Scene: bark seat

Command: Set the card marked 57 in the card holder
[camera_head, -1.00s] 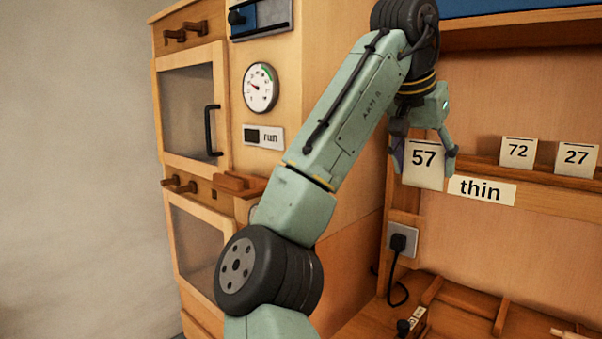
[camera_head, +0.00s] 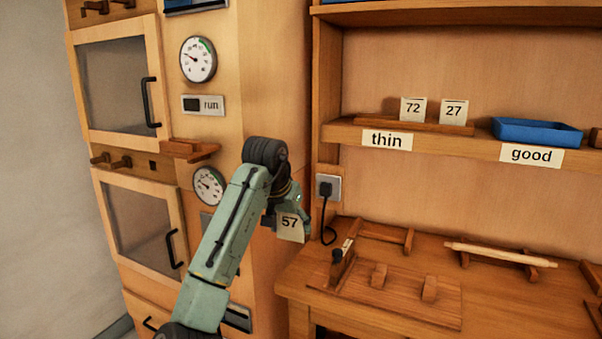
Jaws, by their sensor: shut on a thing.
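My gripper (camera_head: 287,213) is shut on the cream card marked 57 (camera_head: 290,228). The card hangs below the fingers, facing me and slightly tilted, in front of the cabinet's right side and left of the wall socket. A wooden strip (camera_head: 380,121) on the shelf holds two upright cards, marked 72 (camera_head: 413,109) and 27 (camera_head: 454,112); its left part is bare. A small wooden ledge (camera_head: 189,149) juts from the cabinet front between the two dials. I cannot tell for certain which of these is the card holder.
The shelf carries labels thin (camera_head: 387,140) and good (camera_head: 531,154) and a blue tray (camera_head: 537,131). A socket with a black plug (camera_head: 327,190) is right of my gripper. The workbench (camera_head: 290,284) below carries a board, wooden racks and a thin rod.

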